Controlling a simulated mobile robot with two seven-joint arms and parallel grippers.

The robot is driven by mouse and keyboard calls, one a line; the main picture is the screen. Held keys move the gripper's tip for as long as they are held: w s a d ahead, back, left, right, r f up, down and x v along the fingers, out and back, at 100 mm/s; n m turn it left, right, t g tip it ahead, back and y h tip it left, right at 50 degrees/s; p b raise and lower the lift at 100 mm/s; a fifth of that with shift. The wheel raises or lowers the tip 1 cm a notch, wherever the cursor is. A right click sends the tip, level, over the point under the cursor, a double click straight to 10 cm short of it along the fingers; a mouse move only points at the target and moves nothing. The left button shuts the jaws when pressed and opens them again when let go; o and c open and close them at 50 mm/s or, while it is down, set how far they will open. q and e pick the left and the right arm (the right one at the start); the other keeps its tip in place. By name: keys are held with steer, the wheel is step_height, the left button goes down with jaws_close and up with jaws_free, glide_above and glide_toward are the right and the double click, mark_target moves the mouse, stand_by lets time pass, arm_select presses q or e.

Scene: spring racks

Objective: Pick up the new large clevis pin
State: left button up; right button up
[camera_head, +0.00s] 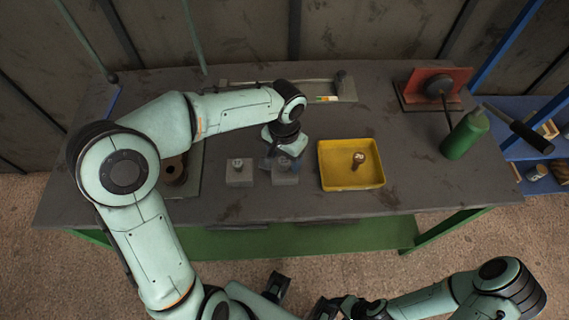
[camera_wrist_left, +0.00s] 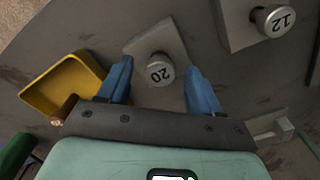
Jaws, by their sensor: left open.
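In the left wrist view, a silver pin with a round head marked 20 (camera_wrist_left: 160,70) stands in a grey block (camera_wrist_left: 143,42). My left gripper (camera_wrist_left: 158,64) is open, its blue fingers on either side of this pin head with gaps to both. In the head view my left gripper (camera_head: 282,160) is over the right grey block (camera_head: 286,179) and mostly hides the pin. A pin marked 12 (camera_wrist_left: 273,20) stands in the other block; it also shows in the head view (camera_head: 238,163). Part of my right gripper (camera_head: 326,308) shows at the bottom edge; its jaws are unclear.
A yellow tray (camera_head: 334,182) holding a brownish pin (camera_head: 358,158) is right of the blocks. A green bottle (camera_head: 465,134) and a red plate fixture (camera_head: 445,82) stand at the right of the dark bench (camera_head: 300,208). The bench front is clear.

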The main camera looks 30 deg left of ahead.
arm_select(q)
jaws_close()
steer(key=shift+r, duration=0.1)
